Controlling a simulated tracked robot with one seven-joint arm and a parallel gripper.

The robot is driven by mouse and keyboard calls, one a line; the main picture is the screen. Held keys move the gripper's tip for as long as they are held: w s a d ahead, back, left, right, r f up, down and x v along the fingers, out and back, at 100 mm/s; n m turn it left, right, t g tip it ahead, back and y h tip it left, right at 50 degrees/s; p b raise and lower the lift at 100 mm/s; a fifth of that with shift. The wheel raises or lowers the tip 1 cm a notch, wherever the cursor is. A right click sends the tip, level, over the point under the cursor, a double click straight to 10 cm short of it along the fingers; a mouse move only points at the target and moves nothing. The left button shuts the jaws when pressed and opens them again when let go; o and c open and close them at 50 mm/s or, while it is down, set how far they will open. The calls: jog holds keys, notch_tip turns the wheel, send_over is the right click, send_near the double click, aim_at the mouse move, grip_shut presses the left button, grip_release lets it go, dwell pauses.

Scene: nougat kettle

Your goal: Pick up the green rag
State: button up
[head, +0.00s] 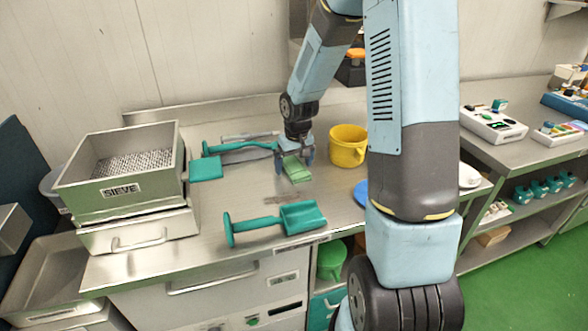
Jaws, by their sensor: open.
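The green rag (297,172) is a small light-green piece on the steel worktop (255,199), in the middle of the head view. My gripper (294,160) points down over the rag, its fingers at either side of the rag's far part. The jaws are open. The rag's far end is partly hidden by the gripper. I cannot tell whether the fingers touch the rag.
A yellow bucket (347,146) stands close right of my gripper. A teal scoop (302,217) lies in front, and another teal tool (207,168) lies to the left. The metal sieve box (150,189) stands at the far left. Some bare worktop lies between them.

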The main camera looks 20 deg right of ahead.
aim_at(293, 165)
jog(key=shift+c, duration=0.5)
jog(key=c, duration=1)
jog(key=r, duration=0.3)
jog(key=shift+s+r, duration=0.25)
jog(key=shift+r, duration=0.15)
jog(key=shift+s+a+r, duration=0.35)
jog(key=shift+s+r, duration=1.2)
jog(key=shift+s, duration=0.7)
jog(key=shift+s+a+r, duration=0.4)
jog(key=shift+s+r, duration=1.1)
jog(key=shift+s, duration=0.7)
jog(key=shift+s+a+r, duration=0.35)
jog(key=shift+s+r, duration=1.2)
jog(key=shift+s, duration=0.7)
